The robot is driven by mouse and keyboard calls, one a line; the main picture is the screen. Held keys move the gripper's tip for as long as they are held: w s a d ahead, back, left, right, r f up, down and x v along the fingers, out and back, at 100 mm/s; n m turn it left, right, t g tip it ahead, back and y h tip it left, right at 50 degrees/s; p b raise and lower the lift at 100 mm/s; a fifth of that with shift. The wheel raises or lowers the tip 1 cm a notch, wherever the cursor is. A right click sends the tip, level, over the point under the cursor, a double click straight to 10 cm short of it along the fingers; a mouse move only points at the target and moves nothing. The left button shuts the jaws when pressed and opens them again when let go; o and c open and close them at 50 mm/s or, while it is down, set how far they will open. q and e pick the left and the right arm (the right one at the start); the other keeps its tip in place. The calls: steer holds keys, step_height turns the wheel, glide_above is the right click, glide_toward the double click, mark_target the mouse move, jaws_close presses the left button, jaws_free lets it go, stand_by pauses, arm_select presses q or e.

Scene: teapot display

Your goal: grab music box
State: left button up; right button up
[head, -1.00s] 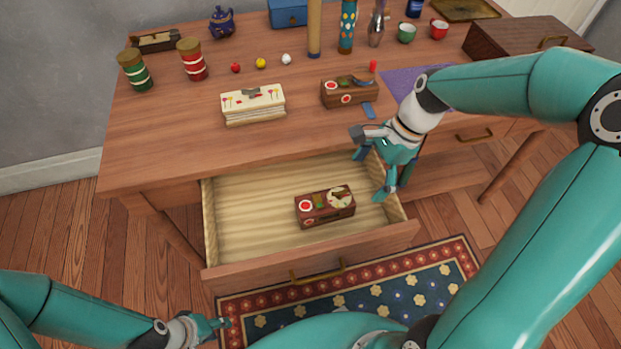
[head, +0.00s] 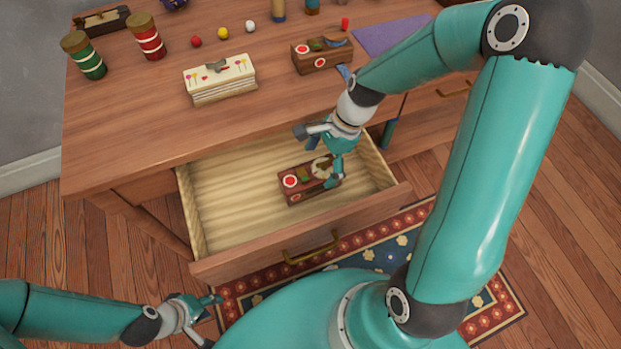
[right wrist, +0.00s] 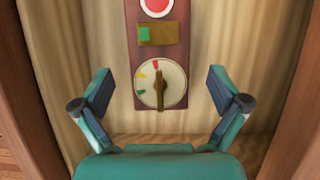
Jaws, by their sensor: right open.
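A small brown box (head: 296,186) with a red disc and a pale round dial lies in the open drawer (head: 225,212); a similar brown box (head: 322,57) stands on the desk, and I cannot tell for certain which is the music box. My right gripper (head: 315,158) is open above the drawer, over the dial end of the box there, and hides part of it. In the right wrist view the box (right wrist: 158,60) lies lengthwise between the open fingers, with no finger seen touching it. My left gripper (head: 208,318) is empty and open, low at left, away from the drawer.
The drawer's side walls and front panel (head: 300,247) enclose the box. On the desk (head: 140,125) stand a cream box (head: 220,80), green and red canisters (head: 147,38), small balls and a purple cloth (head: 390,35). The drawer's left part is free.

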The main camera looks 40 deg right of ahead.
mark_target(314, 172)
steer(key=shift+a+b+x, duration=0.15)
steer(key=shift+b+x, duration=0.2)
steer(key=shift+x, duration=1)
steer(key=shift+a+b+x, duration=0.15)
steer(key=shift+b+x, duration=0.15)
steer(key=shift+x, duration=1.05)
steer(key=shift+r, duration=0.15)
steer(key=shift+c, duration=0.2)
steer(key=c, duration=1.5)
